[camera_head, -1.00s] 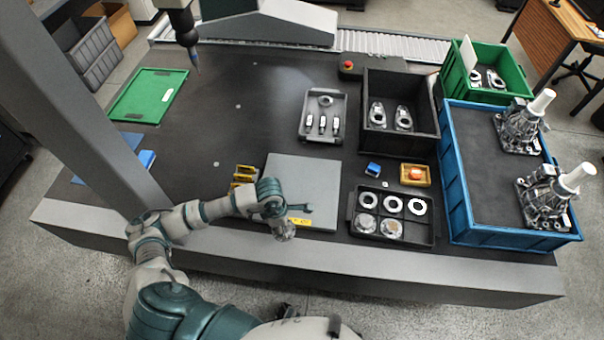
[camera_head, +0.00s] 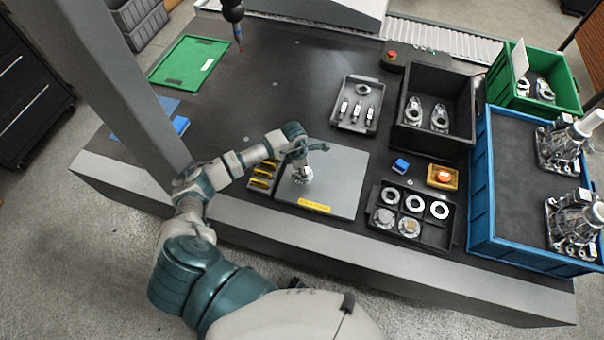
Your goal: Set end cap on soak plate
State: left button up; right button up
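The soak plate appears to be the flat grey square plate (camera_head: 345,175) with a yellow label on its front edge. My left gripper (camera_head: 302,178) points down over the left part of this plate. Its fingers are small and blend with silvery metal at the tip, so I cannot tell whether it holds an end cap or touches the plate. Round silvery discs, possibly end caps (camera_head: 409,227), lie in the front compartments of a black divided tray (camera_head: 452,238). Its front right compartment looks empty, and pale rings (camera_head: 415,203) fill the back row. My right gripper is out of view.
Yellow slotted blocks (camera_head: 262,177) stand just left of the plate. A grey parts tray (camera_head: 347,122) and black bin (camera_head: 437,140) stand behind. A grey column (camera_head: 110,90) rises at left.

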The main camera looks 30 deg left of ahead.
pick_arm(q)
jog(key=f, duration=0.2)
jog(key=shift+d+f, duration=0.3)
jog(key=shift+d, duration=0.05)
jog(key=shift+f, duration=0.35)
jog(key=o, duration=1.3)
jog(key=shift+a+f, duration=0.1)
jog(key=shift+a, duration=0.25)
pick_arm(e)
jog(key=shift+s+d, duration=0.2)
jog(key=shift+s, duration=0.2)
pick_arm(q)
jog(key=shift+d, duration=0.1)
jog(key=r+p, duration=0.3)
jog(key=r, duration=0.1)
jog(key=r+p, duration=0.2)
jog(key=r, duration=0.2)
jog(key=a+r+p, duration=0.1)
jog(key=r+p, duration=0.2)
jog(key=r, duration=0.1)
jog(key=shift+s+p, duration=0.35)
jog(key=shift+s, duration=0.05)
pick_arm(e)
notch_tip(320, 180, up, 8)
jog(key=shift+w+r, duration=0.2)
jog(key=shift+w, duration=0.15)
